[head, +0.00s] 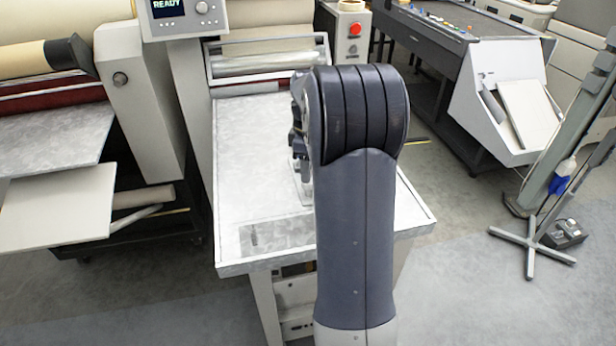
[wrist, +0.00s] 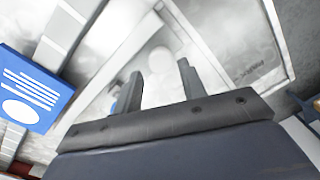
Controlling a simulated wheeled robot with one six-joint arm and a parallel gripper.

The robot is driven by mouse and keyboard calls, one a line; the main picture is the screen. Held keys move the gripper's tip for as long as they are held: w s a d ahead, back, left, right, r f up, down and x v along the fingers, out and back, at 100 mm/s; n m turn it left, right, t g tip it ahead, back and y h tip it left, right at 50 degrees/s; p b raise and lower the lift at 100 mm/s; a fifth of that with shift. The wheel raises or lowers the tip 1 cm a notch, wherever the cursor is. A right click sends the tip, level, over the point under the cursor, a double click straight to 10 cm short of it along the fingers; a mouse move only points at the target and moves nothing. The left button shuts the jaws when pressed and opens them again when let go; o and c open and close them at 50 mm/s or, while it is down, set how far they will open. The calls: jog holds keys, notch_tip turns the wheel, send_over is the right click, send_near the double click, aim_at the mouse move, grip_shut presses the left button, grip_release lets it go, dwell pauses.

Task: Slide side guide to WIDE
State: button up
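My gripper (wrist: 160,72) is open in the wrist view, its two dark fingers apart with nothing gripped between them. A pale round shape, possibly the side guide's knob (wrist: 162,58), shows blurred beyond and between the fingertips; I cannot tell if they touch it. A pale straight bar, likely the side guide (wrist: 124,58), runs diagonally left of the fingers. In the head view my arm hides most of the gripper and guide; a pale edge (head: 304,192) shows beside the arm on the feed table (head: 250,150). The word WIDE is not readable.
A grey marked panel (head: 276,235) lies at the table's front. A control box with a red button (head: 354,29) and a READY display (head: 168,7) stand behind. A blue card (wrist: 32,88) shows at left in the wrist view. Open floor lies right of the table.

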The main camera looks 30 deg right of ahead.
notch_tip(320, 180, up, 7)
dwell(0.3)
jog(key=shift+w+d, duration=0.1)
send_over(301, 196)
jog(key=d, duration=0.2)
jog(key=f, duration=1)
jog(key=shift+s+f, duration=0.15)
jog(key=shift+s, duration=0.1)
jog(key=shift+w+a+f, duration=0.1)
jog(key=shift+a+f, duration=0.2)
jog(key=shift+w+a, duration=0.25)
jog(key=shift+a, duration=0.4)
